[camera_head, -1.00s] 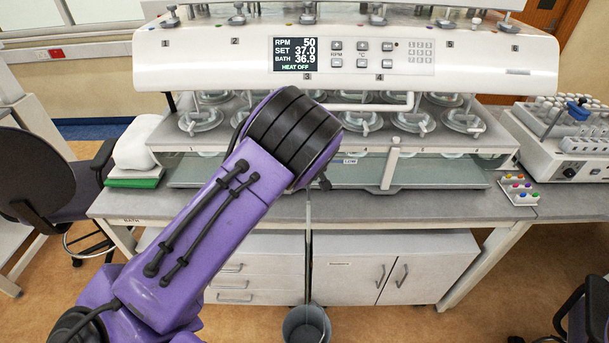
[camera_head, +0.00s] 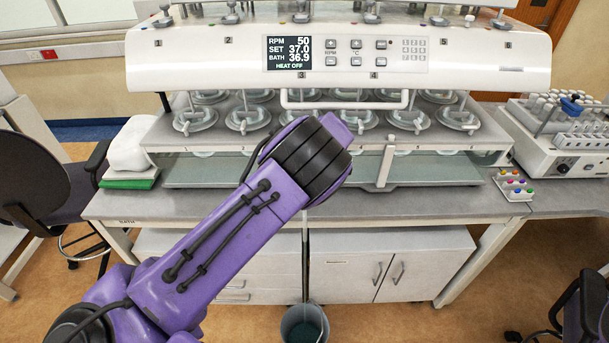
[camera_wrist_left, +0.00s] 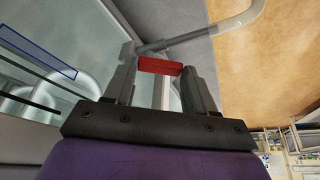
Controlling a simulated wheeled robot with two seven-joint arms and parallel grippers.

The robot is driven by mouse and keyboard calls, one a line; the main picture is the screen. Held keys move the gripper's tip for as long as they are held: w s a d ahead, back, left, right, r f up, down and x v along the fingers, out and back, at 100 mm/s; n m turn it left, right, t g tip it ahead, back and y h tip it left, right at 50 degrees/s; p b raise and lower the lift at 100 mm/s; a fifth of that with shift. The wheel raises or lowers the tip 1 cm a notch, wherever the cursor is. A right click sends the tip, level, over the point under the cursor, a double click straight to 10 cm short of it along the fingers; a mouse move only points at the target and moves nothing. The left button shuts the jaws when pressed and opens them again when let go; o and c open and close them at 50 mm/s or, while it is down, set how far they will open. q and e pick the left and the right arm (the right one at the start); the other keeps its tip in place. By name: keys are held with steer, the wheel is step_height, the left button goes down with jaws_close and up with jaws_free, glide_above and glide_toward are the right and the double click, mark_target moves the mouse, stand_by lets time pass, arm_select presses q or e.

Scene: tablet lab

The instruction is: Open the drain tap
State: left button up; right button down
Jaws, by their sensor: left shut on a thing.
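The red tap handle (camera_wrist_left: 157,66) shows in the left wrist view, beside a grey pipe stub (camera_wrist_left: 165,45) that runs into a pale bent tube (camera_wrist_left: 240,24). My left gripper (camera_wrist_left: 163,72) is shut on the red handle, with one finger on each side of it. In the head view my purple arm hides the tap and the fingers. A thin drain hose (camera_head: 306,245) hangs down the bench front to a grey bucket (camera_head: 304,325) on the floor. The bucket's inside looks greenish. My right gripper is out of view.
The bath machine (camera_head: 470,70) with its vessels fills the bench top; its display reads HEAT OFF. A tube rack unit (camera_head: 563,150) stands at the right. Chairs stand at left and right (camera_head: 588,310). Cabinets (camera_head: 392,265) are below.

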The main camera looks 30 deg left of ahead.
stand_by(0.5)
arm_select(q)
steer(key=o, duration=1)
steer(key=shift+o, duration=0.2)
steer(key=shift+a+f, duration=0.1)
steer(key=shift+a, duration=0.05)
steer(key=b+v, duration=0.3)
steer(key=v, duration=0.7)
steer(key=shift+r, duration=0.25)
steer(key=shift+w, duration=0.1)
